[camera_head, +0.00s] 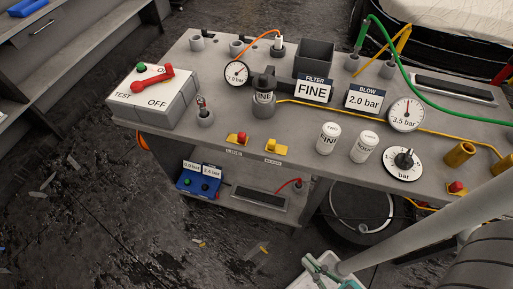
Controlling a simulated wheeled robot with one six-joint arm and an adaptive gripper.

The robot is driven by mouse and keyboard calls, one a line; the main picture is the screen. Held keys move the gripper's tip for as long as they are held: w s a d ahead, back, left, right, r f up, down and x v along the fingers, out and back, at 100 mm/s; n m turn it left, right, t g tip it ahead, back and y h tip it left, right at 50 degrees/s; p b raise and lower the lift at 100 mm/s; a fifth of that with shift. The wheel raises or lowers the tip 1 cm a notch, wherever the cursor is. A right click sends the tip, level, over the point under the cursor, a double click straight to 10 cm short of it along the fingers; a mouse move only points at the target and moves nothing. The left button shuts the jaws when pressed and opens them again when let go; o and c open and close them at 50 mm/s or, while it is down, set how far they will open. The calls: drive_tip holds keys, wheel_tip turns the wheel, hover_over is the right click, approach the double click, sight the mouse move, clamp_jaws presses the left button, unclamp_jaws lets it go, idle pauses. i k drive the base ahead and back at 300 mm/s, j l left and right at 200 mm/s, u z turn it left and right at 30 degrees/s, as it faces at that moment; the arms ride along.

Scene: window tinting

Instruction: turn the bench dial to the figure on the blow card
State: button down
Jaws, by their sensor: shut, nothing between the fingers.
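The bench dial (396,172) is a white disc marked "bar" with a black knob (405,158) at its centre, at the bench's front right. Its figures are too small to read surely, and I cannot tell the knob's setting. The blow card (366,98) stands behind it to the left and reads "BLOW 2.0 bar". A round white gauge (407,116) between them seems to read "3.5 bar".
Green and yellow hoses run behind the dial. Debris litters the dark floor.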

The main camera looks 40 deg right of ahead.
sight(404, 161)
drive_tip(key=k+z, duration=0.1)
drive_tip(key=z, duration=1.2)
